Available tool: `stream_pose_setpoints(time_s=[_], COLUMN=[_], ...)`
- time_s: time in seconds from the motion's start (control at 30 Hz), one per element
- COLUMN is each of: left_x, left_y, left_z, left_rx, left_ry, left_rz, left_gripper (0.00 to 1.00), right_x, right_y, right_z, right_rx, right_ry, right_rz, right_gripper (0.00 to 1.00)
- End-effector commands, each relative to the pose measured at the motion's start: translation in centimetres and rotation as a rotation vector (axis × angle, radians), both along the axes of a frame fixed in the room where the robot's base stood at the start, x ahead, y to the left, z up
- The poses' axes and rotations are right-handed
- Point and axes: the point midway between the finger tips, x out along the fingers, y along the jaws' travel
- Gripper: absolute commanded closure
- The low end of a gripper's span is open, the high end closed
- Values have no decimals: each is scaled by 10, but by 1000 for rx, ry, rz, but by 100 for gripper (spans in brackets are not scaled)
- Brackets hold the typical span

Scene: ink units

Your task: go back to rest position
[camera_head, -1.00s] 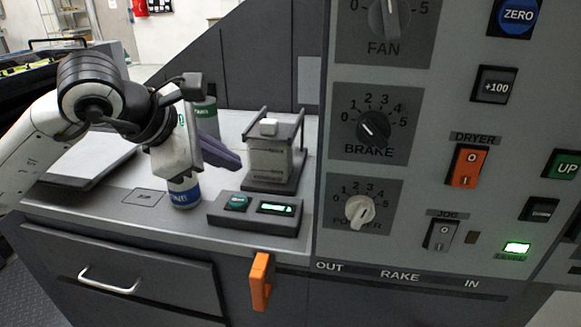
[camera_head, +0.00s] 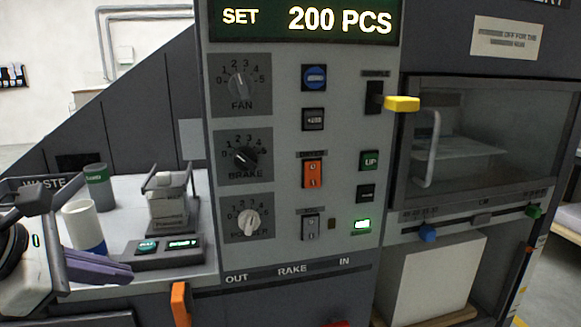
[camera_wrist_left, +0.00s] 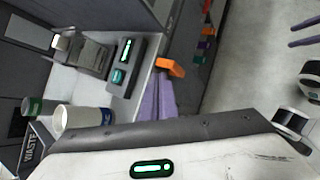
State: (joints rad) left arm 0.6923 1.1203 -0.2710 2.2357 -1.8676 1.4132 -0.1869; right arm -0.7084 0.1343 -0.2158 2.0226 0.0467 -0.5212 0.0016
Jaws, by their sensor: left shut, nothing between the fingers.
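My left gripper (camera_head: 98,268) is at the lower left in the head view, with its purple fingers shut and empty. It is in front of the counter (camera_head: 200,262), near a white and blue jar (camera_head: 80,218). The fingers also show in the left wrist view (camera_wrist_left: 155,100), beside the counter edge and clear of the orange handle (camera_wrist_left: 170,67). Two purple bars, apart from each other, at the upper right of the wrist view look like the fingers of my right gripper (camera_wrist_left: 303,32). The rest of that gripper is cut off.
A yellow lever (camera_head: 402,104) and an orange handle (camera_head: 180,303) stick out.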

Motion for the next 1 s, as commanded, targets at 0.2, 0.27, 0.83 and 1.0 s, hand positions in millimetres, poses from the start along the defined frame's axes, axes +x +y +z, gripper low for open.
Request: stream_pose_setpoints(time_s=[0.2, 0.27, 0.83, 1.0], left_x=[-16, -23, 1, -41], left_y=[-65, -87, -101, -82], left_z=[-24, -28, -141, -262], left_rx=[-270, -377, -2530, 2412], left_ry=[116, 160, 960, -915], left_rz=[-116, -148, 955, -1428], left_gripper=[100, 100, 100, 100], right_x=[15, 15, 3, 2], right_y=[-1, -1, -4, -5], right_z=[10, 10, 6, 5], right_rx=[0, 0, -7, -9], right_ry=[-33, -32, -6, -2], right_rz=[-2, -2, -9, -11], right_gripper=[51, 51, 51, 51])
